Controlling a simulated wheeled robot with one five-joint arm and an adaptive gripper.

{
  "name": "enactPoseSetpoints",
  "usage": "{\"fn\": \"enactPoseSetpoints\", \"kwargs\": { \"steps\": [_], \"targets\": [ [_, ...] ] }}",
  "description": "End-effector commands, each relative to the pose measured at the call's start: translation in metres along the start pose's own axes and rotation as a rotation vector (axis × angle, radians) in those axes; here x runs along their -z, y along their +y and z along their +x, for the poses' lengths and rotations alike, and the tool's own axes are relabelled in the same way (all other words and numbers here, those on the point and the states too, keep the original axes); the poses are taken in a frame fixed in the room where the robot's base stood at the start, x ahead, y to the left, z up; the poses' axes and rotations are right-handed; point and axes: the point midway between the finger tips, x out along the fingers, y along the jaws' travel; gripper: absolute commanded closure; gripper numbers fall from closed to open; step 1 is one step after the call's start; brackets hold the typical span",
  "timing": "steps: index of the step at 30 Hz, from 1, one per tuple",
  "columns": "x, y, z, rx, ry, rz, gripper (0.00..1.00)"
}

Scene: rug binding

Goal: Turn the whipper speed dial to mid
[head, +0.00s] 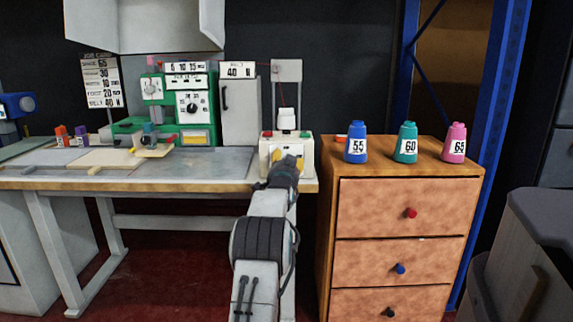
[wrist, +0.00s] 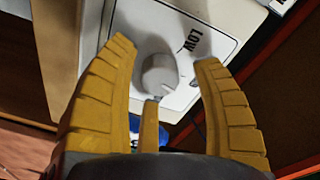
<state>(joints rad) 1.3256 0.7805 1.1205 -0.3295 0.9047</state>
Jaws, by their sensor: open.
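The whipper speed dial is a round light-grey knob (wrist: 158,73) on a white panel (wrist: 225,42), seen in the wrist view. The fingers look apart from the knob. In the head view my gripper (head: 285,158) is at the front of the white machine (head: 304,143) at the bench's right end, and hides the dial.
The bench (head: 217,165) carries a green machine (head: 203,112) with dials and a grey cabinet (head: 240,110). A wooden drawer unit (head: 375,210) stands close on the right, with blue (head: 356,144), teal (head: 405,143) and pink (head: 454,143) cones on top.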

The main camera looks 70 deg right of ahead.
Motion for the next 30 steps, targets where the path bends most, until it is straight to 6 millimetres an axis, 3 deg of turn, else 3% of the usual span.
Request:
{"fn": "enactPoseSetpoints", "kwargs": {
  "steps": [6,26,30],
  "targets": [
    [0.0001,-0.0001,0.0,0.0,0.0,0.0,0.39],
    [0.0009,-0.0008,-0.0002,0.002,0.002,0.0,0.98],
    [0.0007,-0.0006,-0.0001,0.004,0.003,-0.022,0.99]
  ]
}}
